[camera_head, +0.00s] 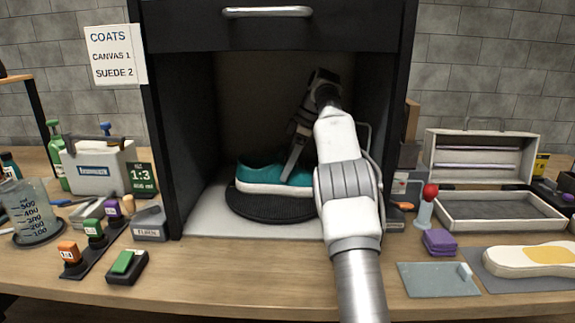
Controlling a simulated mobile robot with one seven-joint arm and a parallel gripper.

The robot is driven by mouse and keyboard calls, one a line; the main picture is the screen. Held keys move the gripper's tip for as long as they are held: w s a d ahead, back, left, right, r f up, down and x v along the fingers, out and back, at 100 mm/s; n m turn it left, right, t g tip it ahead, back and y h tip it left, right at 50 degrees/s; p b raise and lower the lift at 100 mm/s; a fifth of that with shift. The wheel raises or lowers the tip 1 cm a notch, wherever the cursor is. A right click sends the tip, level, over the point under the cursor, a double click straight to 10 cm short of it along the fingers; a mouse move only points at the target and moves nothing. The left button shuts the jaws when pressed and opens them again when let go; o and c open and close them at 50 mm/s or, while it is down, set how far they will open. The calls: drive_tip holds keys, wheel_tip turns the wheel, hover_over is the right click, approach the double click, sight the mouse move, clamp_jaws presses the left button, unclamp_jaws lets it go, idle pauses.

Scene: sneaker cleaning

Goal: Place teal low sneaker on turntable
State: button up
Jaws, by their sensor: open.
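The teal low sneaker (258,179) with a white sole rests on the round black turntable (272,208), inside the dark open-fronted cabinet. Its toe end points left; its right part is hidden behind my arm. My gripper (291,176) reaches into the cabinet from above and in front, with its fingers down at the sneaker's upper, right of its middle. The gripper is open. A finger overlaps the sneaker in the picture; whether it touches the shoe I cannot tell.
The cabinet's side walls (167,130) and top drawer front (270,25) close in around my arm. Left are a white caddy (98,165), bottles and stamps. Right are an open case (500,210), a purple sponge (439,242), a grey plate (437,280) and a cream sole (530,260).

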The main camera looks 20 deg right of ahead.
drive_tip(key=w+p+v, duration=0.1)
drive_tip(key=p+v, duration=0.5)
drive_tip(key=v, duration=0.1)
drive_tip(key=shift+s+r, duration=0.3)
drive_tip(key=shift+s, duration=0.15)
